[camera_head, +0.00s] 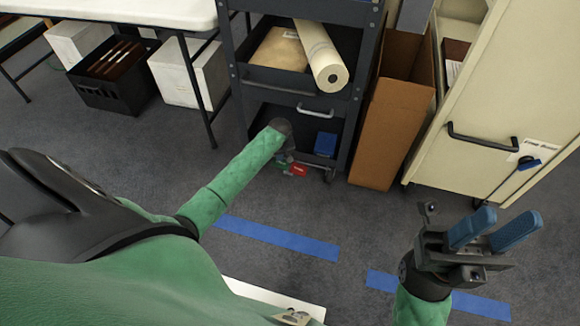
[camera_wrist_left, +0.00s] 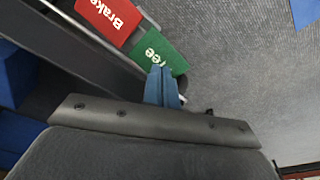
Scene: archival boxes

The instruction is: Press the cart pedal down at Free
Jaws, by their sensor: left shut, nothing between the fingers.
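The cart (camera_head: 236,85) is a dark grey shelf cart. Its pedal is at the bottom front, with a red Brake side (camera_wrist_left: 107,17) and a green Free side (camera_wrist_left: 160,50). The red side also shows in the head view (camera_head: 299,169). My left gripper (camera_wrist_left: 161,72) is shut and empty, its blue fingertips overlapping the near edge of the green side; I cannot tell whether they touch it. In the head view, my left forearm and wrist largely hide that gripper. My right gripper (camera_head: 492,230) is open and empty over the floor, right of the cart.
A brown cardboard box (camera_head: 392,125) stands right of the cart, beside a cream cabinet (camera_head: 500,90) with a black handle. A white table (camera_head: 130,12), a black crate (camera_head: 115,85) and white boxes are at left. Blue tape (camera_head: 277,237) marks the open floor.

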